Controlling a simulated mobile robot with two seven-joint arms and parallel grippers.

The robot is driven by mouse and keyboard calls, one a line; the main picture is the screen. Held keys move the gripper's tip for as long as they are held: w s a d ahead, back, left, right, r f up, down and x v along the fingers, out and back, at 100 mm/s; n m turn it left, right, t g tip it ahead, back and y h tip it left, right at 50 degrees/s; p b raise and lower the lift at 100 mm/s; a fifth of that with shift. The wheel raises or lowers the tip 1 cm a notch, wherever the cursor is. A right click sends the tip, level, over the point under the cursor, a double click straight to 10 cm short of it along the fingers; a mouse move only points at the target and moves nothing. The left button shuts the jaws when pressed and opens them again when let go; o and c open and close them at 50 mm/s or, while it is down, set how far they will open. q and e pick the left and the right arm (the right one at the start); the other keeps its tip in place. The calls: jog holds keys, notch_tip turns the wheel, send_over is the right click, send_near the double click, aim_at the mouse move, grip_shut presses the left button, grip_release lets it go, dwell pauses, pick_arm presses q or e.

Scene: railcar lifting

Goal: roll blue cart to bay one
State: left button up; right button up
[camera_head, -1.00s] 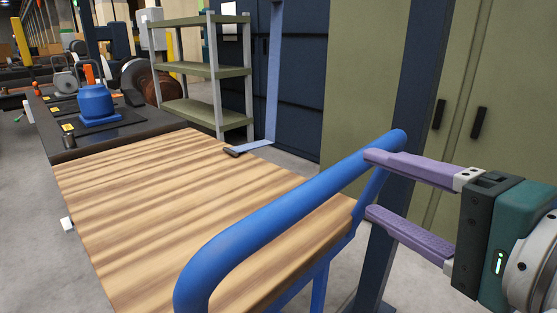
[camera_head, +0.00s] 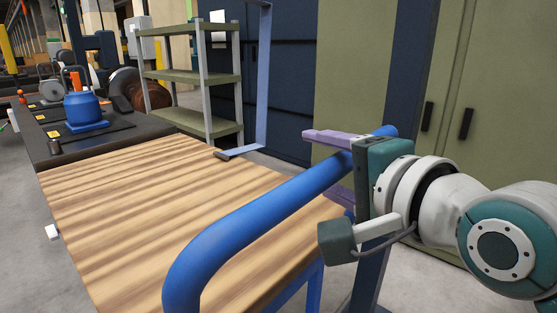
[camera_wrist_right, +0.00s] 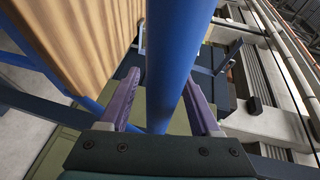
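The blue cart has a tubular blue handle (camera_head: 235,218) along its near end and a striped wooden deck (camera_head: 150,215). My right gripper (camera_head: 324,165) is at the right part of the handle, with its purple fingers above and below the tube. In the right wrist view the handle (camera_wrist_right: 175,50) runs between the two spread fingers (camera_wrist_right: 163,78), with a small gap showing beside the left finger. The gripper looks open around the tube. The lower finger is partly hidden behind the handle in the head view. My left gripper is not in view.
A dark bench (camera_head: 45,150) with a blue pot-shaped object (camera_head: 84,107) stands beyond the deck. A green-shelved rack (camera_head: 205,78) and a blue upright frame (camera_head: 264,80) stand behind. Olive cabinets (camera_head: 360,70) are at the right. Grey floor shows at the lower left.

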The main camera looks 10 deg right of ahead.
grip_shut()
dwell(1.2)
